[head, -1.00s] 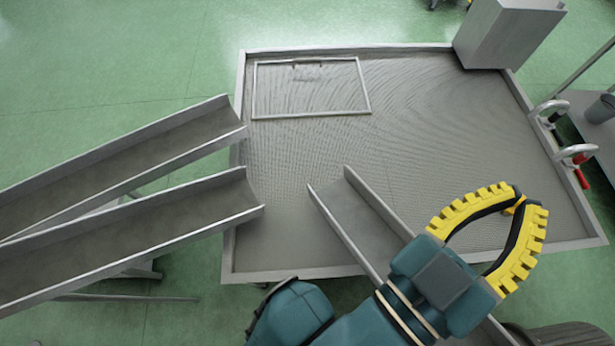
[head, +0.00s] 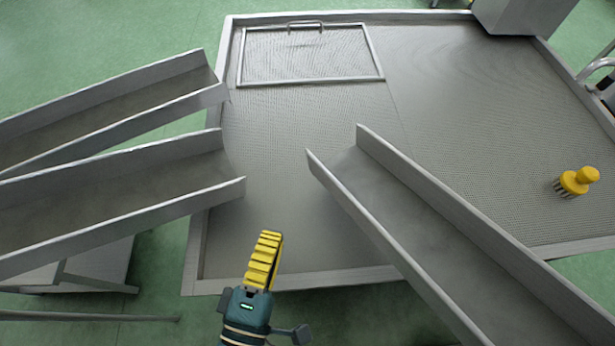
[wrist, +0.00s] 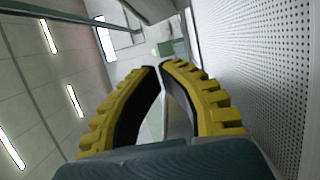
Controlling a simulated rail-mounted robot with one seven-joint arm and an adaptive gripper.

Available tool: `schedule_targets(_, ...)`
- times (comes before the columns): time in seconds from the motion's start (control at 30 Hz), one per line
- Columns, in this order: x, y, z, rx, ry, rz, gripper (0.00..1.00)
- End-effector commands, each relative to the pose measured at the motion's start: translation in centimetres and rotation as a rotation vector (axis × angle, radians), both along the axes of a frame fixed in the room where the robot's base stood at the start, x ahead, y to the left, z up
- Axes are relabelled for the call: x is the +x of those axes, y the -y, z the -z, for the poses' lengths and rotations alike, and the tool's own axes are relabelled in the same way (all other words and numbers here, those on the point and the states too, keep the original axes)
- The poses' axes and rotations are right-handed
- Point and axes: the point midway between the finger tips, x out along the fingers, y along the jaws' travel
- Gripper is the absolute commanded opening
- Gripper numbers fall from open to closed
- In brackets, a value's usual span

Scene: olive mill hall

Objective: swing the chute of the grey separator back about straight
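Three grey metal chutes reach over a dimpled steel table (head: 300,220). One chute (head: 430,225) comes in from the lower right, slanting up and left. Two more, an upper one (head: 110,100) and a lower one (head: 110,200), come from the left. The bodies they hang from are out of view, so I cannot tell which belongs to the grey separator. My gripper (head: 270,236) stands between the lower left chute and the right chute, near the table's front edge, touching neither as far as I see. In the wrist view its yellow fingers (wrist: 159,66) meet at the tips, empty.
A framed hatch with a handle (head: 310,84) lies at the back left. A grey box (head: 522,14) stands at the back right corner. The table's middle is clear.

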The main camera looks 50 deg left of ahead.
Motion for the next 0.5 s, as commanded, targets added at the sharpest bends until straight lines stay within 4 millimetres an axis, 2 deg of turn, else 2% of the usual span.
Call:
schedule_targets(0.17, 1.9, -1.4, -0.7, 0.005, 0.001, 0.001, 0.0)
schedule_targets(0.5, 8.0, -5.8, -0.6, 0.003, 0.001, 0.002, 0.0)
